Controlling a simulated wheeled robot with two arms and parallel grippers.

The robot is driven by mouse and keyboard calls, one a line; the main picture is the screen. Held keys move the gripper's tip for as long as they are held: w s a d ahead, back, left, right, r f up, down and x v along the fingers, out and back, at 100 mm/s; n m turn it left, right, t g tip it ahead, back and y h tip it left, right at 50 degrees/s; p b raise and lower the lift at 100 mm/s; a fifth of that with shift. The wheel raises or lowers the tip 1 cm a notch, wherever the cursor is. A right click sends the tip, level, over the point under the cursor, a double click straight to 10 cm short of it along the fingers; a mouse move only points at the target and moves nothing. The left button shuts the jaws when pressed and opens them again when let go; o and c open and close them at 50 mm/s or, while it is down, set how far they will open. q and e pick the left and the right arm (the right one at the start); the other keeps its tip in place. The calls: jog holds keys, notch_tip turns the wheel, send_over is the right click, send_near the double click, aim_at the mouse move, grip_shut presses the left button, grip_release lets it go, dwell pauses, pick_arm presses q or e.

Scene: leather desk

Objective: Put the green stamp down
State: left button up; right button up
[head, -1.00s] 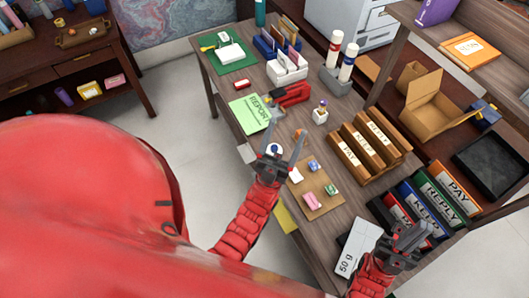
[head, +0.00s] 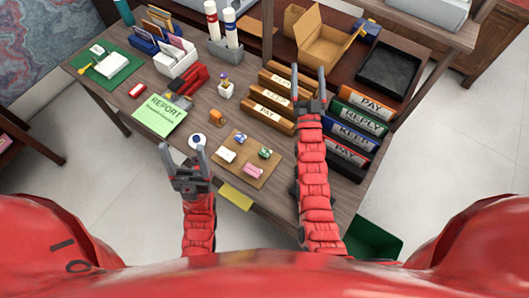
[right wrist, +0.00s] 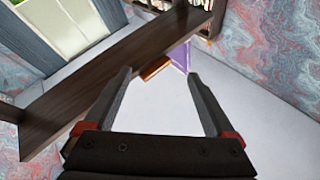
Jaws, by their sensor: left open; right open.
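The green stamp (head: 265,153) sits on the tan board (head: 262,178) on the desk, at the board's right side. A blue stamp (head: 240,138), a white piece (head: 226,155) and a pink stamp (head: 253,171) are on the same board. My left gripper (head: 184,153) is open and empty, left of the board near the desk's front edge. My right gripper (head: 308,75) is open and empty, to the right of and beyond the board, by the wooden file boxes. In the right wrist view its open jaws (right wrist: 163,98) hold nothing.
A white-and-blue round item (head: 197,141) lies near my left gripper. A green report (head: 160,115) lies farther left. A green bin (head: 373,240) is on the floor.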

jog(key=w+a+f+m+g, duration=0.2)
jog(key=w+a+f+g, duration=0.35)
jog(key=w+f, duration=0.35)
jog(key=m+g+b, duration=0.2)
jog(key=g+b, duration=0.8)
jog(key=g, duration=0.8)
send_over(264, 153)
jog(key=w, duration=0.1)
notch_tip(264, 153, down, 17)
jog(key=shift+f, duration=0.15)
jog(key=shift+f+p, duration=0.45)
jog(key=shift+p, duration=0.5)
jog(key=shift+s+f+p, duration=0.15)
jog(key=shift+f+p, duration=0.2)
jog(key=shift+f, duration=0.05)
jog(key=f+p, duration=0.2)
jog(key=f, duration=0.1)
jog(key=shift+s+d+f, duration=0.1)
jog(key=shift+s+f, duration=0.05)
jog(key=shift+s, duration=0.2)
jog(key=shift+f+p, duration=0.4)
jog(key=shift+f, duration=0.45)
jog(key=shift+f+b, duration=0.3)
jog(key=shift+b, duration=0.1)
